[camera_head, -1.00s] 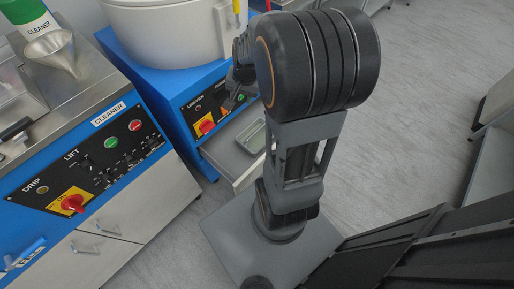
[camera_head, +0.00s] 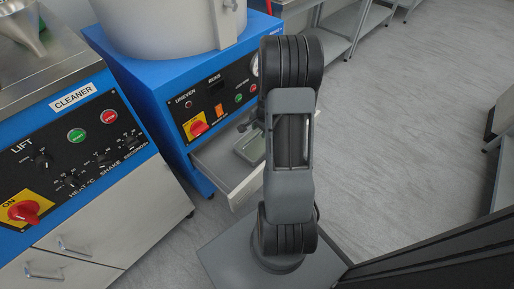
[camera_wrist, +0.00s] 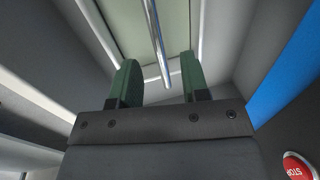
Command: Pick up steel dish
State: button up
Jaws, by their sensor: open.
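The steel dish (camera_head: 249,148) is a shallow, rectangular, grey-green tray lying in the open drawer. My arm hides part of it in the head view. In the wrist view a pale green flat surface (camera_wrist: 127,32), probably the dish, lies beyond my fingers. A thin bright metal bar (camera_wrist: 155,40) runs from the top edge down between the fingertips. My gripper (camera_wrist: 158,65) is open, with a green finger on each side of the bar. I cannot tell whether either finger touches it.
The open drawer (camera_head: 222,178) extends from a blue machine (camera_head: 160,85) carrying a large pale drum (camera_head: 165,25). Its walls rise close around my gripper. The blue cleaner unit (camera_head: 85,130) stands at left. Grey floor (camera_head: 400,130) is clear at right. A red stop button (camera_wrist: 298,167) shows low right in the wrist view.

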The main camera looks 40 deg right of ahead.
aim_at(259, 134)
jog(key=shift+w+a+f+b, duration=0.15)
jog(key=shift+f+b, duration=0.35)
jog(key=shift+f, duration=0.5)
jog(key=shift+w+a+f+b, duration=0.1)
jog(key=shift+w+f+b, duration=0.1)
jog(key=shift+f+b, duration=0.6)
jog(key=shift+w+a+f+b, duration=0.1)
jog(key=shift+w+f+b, duration=0.15)
jog(key=shift+f, duration=0.95)
jog(key=shift+r, duration=0.1)
grip_shut()
